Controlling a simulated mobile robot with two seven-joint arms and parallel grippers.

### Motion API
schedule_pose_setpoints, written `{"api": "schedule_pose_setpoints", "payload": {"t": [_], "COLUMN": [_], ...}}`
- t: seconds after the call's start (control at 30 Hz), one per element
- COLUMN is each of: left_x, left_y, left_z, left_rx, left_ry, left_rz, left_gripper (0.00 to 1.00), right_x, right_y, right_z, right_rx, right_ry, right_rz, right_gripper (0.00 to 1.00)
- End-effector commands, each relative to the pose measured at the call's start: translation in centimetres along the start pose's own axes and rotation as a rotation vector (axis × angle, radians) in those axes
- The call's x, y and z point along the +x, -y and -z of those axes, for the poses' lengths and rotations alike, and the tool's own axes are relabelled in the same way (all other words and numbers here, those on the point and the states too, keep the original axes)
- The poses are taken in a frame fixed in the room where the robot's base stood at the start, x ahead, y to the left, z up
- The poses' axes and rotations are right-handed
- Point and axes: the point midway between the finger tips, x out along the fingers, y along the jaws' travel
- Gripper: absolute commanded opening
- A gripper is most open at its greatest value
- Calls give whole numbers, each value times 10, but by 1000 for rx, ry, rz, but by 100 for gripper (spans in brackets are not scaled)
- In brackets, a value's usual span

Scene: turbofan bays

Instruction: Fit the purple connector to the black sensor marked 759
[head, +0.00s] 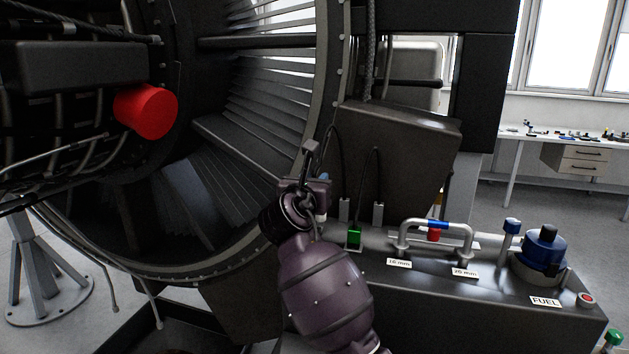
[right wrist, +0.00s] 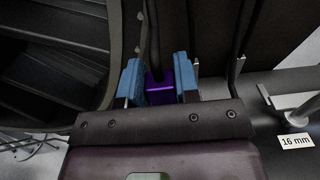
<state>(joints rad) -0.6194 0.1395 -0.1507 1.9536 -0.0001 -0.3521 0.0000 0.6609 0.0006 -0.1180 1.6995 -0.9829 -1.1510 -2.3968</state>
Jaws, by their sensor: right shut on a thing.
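The purple connector (right wrist: 158,88) is between the two blue fingertips in the right wrist view. My right gripper (right wrist: 159,82) is shut on it; the gripper also shows in the head view (head: 319,182), beside the engine casing's lower right rim and in front of the dark box. The connector cannot be made out in the head view, where the gripper and wrist cover that spot. No black sensor with a readable 759 shows in either view. My left gripper is not in view.
A green connector (head: 354,236) with a dark cable stands on the dark bench (head: 480,300), right of my wrist. A bent pipe (head: 436,224), a blue FUEL unit (head: 545,250) and a dark box (head: 395,150) are nearby. A red cylinder (head: 147,110) sticks out at the left.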

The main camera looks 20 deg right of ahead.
Motion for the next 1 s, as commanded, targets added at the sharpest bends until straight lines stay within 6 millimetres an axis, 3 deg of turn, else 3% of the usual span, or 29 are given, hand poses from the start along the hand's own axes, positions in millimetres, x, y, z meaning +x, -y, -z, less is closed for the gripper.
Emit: {"api": "schedule_pose_setpoints", "payload": {"t": [0.5,1.0], "left_x": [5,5], "left_y": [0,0], "left_z": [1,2], "left_rx": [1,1], "left_ry": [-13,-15], "left_rz": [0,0], "left_gripper": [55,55], "right_x": [0,0], "right_y": [0,0], "right_z": [39,46], "right_rx": [-1,0], "right_ry": [-1,0], "right_rz": [0,0], "right_gripper": [6,6]}}
